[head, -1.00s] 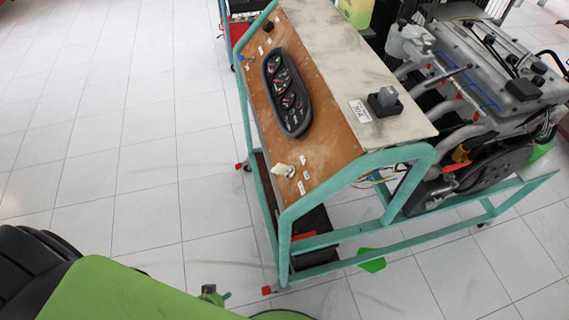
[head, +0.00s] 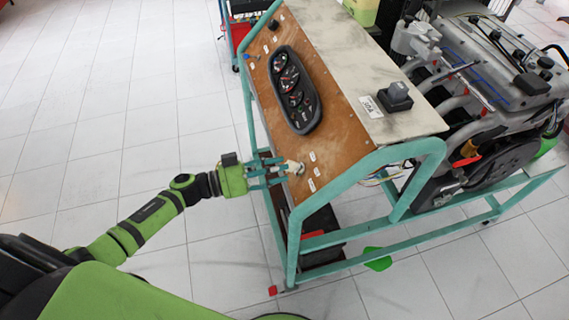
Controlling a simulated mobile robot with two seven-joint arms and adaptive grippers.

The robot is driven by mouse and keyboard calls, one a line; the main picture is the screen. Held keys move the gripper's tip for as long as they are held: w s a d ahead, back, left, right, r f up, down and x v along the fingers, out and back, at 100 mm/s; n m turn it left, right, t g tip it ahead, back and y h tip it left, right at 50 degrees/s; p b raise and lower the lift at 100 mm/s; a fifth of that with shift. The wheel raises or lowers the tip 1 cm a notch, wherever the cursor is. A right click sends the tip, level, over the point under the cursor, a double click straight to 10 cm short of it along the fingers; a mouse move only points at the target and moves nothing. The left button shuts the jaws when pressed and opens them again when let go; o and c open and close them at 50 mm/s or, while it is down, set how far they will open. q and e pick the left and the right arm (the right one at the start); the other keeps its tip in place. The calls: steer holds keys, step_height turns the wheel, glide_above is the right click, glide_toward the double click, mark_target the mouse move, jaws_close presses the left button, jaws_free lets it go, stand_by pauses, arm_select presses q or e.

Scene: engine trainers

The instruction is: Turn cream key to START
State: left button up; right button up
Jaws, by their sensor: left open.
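The cream key (head: 295,167) sits on the lower part of the brown sloped panel (head: 338,141), with small white labels beside it on the right. My left gripper (head: 284,170) reaches in from the left, its teal fingers open at the key. The fingertips partly cover the key's left side. I cannot tell whether they touch it. The label lettering is too small to read. My right gripper is not in view.
A black gauge cluster (head: 295,90) lies higher on the panel. A teal tube frame (head: 397,150) borders the panel. A grey-black switch box (head: 395,98) stands on the pale top. An engine (head: 490,90) is at right. Tiled floor at left is clear.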

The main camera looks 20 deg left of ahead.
mark_target(290, 166)
arm_select(q)
steer(key=shift+x, duration=0.95)
steer(key=shift+d, duration=0.1)
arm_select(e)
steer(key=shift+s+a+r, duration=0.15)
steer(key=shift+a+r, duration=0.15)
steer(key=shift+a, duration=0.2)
arm_select(q)
steer(key=shift+c, duration=0.4)
jaws_close()
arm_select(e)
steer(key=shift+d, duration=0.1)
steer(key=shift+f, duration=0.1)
